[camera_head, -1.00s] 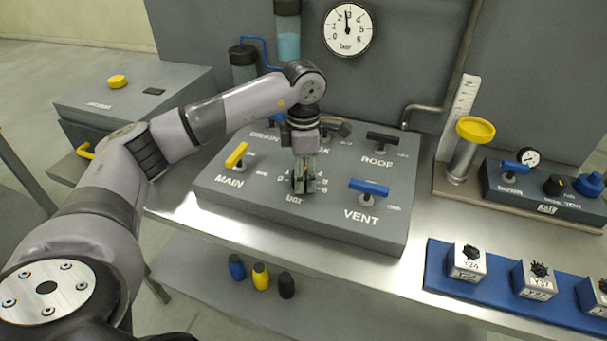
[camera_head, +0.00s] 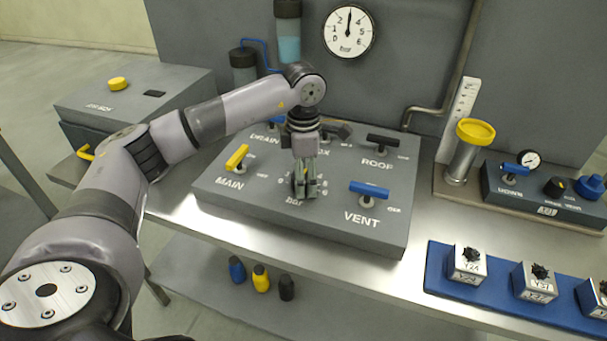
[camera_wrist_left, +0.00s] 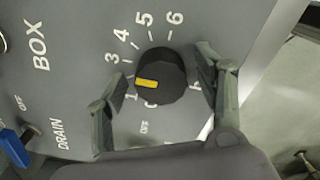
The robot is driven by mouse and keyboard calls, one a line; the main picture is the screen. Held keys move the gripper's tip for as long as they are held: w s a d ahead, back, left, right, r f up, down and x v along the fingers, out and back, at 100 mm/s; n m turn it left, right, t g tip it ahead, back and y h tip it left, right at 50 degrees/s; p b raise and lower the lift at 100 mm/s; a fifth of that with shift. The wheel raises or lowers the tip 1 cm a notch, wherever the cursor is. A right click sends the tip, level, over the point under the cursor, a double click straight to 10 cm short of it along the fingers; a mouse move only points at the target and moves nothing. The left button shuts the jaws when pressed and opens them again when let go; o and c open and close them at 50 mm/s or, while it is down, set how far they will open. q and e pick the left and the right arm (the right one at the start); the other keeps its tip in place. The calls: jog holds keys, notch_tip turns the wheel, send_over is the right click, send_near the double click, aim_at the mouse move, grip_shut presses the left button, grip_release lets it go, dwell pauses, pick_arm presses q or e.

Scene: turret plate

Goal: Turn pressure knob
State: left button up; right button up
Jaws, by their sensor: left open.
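The pressure knob (camera_wrist_left: 161,76) is round and black with a yellow pointer mark. In the left wrist view its mark points left, between the printed 1 and 3. My open left gripper (camera_wrist_left: 162,70) has one finger on each side of the knob, with gaps visible. In the head view my left gripper (camera_head: 306,190) points down over the "bar" scale on the grey panel (camera_head: 270,212) and hides most of the knob. The round gauge (camera_head: 349,31) on the wall has its needle near 3. My right gripper is not in view.
Around the knob stand a yellow MAIN lever (camera_head: 237,157), a blue VENT lever (camera_head: 369,189) and a black ROOF lever (camera_head: 383,139). To the right are a yellow-topped cylinder (camera_head: 463,155) and a blue tray (camera_head: 437,275) with labelled blocks.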

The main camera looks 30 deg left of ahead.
pick_arm(q)
notch_tip(320, 180, up, 12)
dwell(0.5)
dwell(0.5)
